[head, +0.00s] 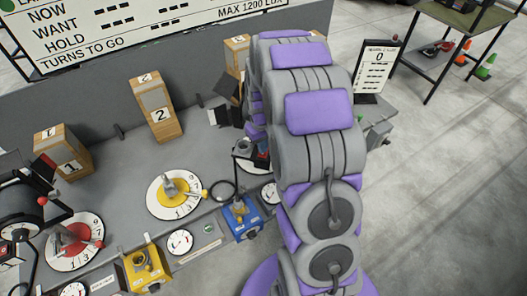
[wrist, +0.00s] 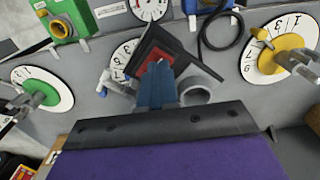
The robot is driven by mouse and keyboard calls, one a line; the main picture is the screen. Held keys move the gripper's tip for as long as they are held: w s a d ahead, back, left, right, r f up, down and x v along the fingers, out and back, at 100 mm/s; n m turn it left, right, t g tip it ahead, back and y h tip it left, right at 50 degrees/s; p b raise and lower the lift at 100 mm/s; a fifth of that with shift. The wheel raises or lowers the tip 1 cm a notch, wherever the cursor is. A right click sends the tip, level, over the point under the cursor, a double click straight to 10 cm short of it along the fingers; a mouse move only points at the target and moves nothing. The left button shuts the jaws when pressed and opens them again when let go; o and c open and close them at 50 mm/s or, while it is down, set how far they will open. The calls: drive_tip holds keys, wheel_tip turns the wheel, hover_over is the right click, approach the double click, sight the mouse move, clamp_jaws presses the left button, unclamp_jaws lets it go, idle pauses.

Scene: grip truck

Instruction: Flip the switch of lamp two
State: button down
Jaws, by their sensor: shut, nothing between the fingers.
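My gripper (wrist: 157,78) shows in the wrist view with its blue fingers together and empty. It is over or close to a black-framed fixture with a red inside (wrist: 165,50); contact cannot be told. In the head view my arm hides the gripper, while part of the fixture (head: 243,148) shows left of the arm. A yellow switch box (head: 145,268) stands farther left. No label readable here tells which switch belongs to lamp two.
A yellow-centred dial (head: 160,200) lies before a carton marked 2 (head: 156,108). A red-centred dial (head: 70,243) and carton marked 1 (head: 62,152) are left. The wrist view shows a green dial (wrist: 42,92), green box (wrist: 68,18) and black cable (wrist: 207,40).

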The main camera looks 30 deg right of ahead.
drive_tip(key=shift+f, duration=0.85)
idle(1.1)
drive_tip(key=shift+r, duration=0.1)
drive_tip(key=shift+r+p, duration=0.65)
drive_tip(key=shift+r, duration=2.8)
